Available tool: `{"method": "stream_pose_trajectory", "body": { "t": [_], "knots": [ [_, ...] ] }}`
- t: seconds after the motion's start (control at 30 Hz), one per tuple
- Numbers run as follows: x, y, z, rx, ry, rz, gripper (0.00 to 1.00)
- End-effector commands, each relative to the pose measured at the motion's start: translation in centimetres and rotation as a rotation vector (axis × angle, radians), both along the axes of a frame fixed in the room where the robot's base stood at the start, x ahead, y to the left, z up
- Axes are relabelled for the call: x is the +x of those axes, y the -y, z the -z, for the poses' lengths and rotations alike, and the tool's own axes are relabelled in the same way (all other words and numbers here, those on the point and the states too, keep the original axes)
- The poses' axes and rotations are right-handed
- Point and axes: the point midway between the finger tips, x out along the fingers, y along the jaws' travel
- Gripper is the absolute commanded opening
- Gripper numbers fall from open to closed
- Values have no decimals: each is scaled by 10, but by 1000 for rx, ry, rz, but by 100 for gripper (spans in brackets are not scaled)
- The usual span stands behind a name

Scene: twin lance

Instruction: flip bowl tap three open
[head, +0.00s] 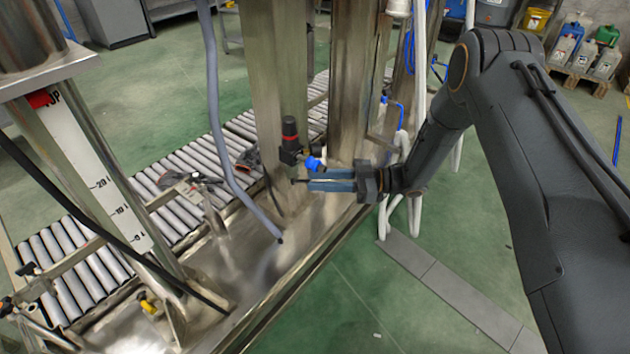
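A valve with a black body and red band (290,142) stands at the steel column in the middle of the head view. A blue tap handle (314,163) sticks out from its lower right side. No label shows that it is tap three. My gripper (303,183) reaches in from the right, its blue-grey fingers pointing left just below the blue handle. Whether it touches the handle cannot be told. No bowl can be made out for certain.
A steel column (278,70) rises behind the valve. A grey hose (213,95) hangs to its left. A roller conveyor (180,165) runs behind. A scale post (95,170) stands at left. White pipes (419,60) and a blue-handled fitting (396,103) lie near my arm.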

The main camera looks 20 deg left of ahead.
Motion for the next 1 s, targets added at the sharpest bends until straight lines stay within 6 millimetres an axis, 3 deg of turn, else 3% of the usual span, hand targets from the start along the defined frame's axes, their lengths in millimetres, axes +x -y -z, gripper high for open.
{"method": "stream_pose_trajectory", "body": {
  "t": [0.13,0.43,0.6,1.0],
  "knots": [
    [-3,-11,0,-1,0,-1,26],
    [-3,-13,0,0,0,1,26],
    [-3,-13,0,0,0,1,0],
    [0,-13,2,0,1,-40,0]
  ]
}}
